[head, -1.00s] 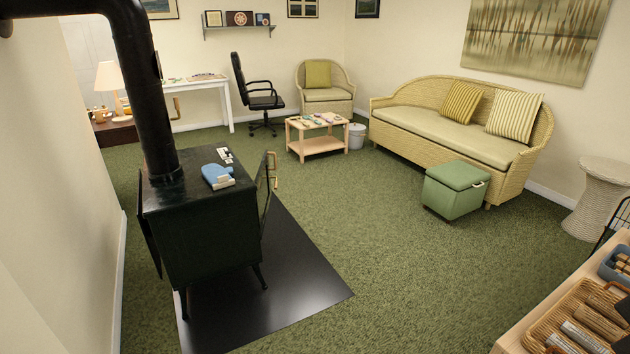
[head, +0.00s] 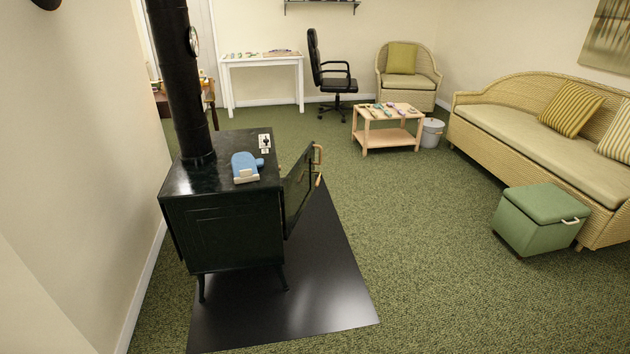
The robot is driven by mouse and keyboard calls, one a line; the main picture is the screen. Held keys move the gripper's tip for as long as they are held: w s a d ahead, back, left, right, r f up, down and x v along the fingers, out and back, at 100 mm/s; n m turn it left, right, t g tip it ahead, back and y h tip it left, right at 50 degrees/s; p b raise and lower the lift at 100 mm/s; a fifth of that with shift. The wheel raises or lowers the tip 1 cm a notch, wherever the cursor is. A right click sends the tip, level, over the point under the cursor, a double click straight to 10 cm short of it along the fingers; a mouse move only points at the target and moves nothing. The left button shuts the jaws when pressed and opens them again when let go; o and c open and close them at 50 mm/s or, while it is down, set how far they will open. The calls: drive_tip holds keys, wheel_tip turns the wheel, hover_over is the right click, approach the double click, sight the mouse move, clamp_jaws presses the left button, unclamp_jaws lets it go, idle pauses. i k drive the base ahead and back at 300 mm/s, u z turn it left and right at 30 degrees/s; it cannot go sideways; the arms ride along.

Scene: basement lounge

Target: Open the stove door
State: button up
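The dark stove (head: 222,232) stands at the left of the head view, with its black flue pipe (head: 178,80) rising from the top. Its door (head: 300,190) is on the right side and stands out at an angle from the body, so it is partly open. Light wood-coloured handles (head: 318,156) show at the door's outer edge. The stove's inside is hidden from this side. My gripper is not in view.
A black floor plate (head: 320,290) lies under the stove. Green carpet is clear right of it, up to the green storage stool (head: 540,222) and low table (head: 390,133).

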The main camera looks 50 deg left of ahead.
sight(298, 186)
drive_tip(key=u, duration=0.25)
drive_tip(key=i, duration=0.7)
drive_tip(key=u, duration=1.1)
drive_tip(key=i, duration=0.6)
drive_tip(key=u, duration=0.5)
drive_tip(key=i, duration=1.2)
drive_tip(key=z, duration=0.3)
drive_tip(key=i, duration=1.05)
drive_tip(key=z, duration=0.05)
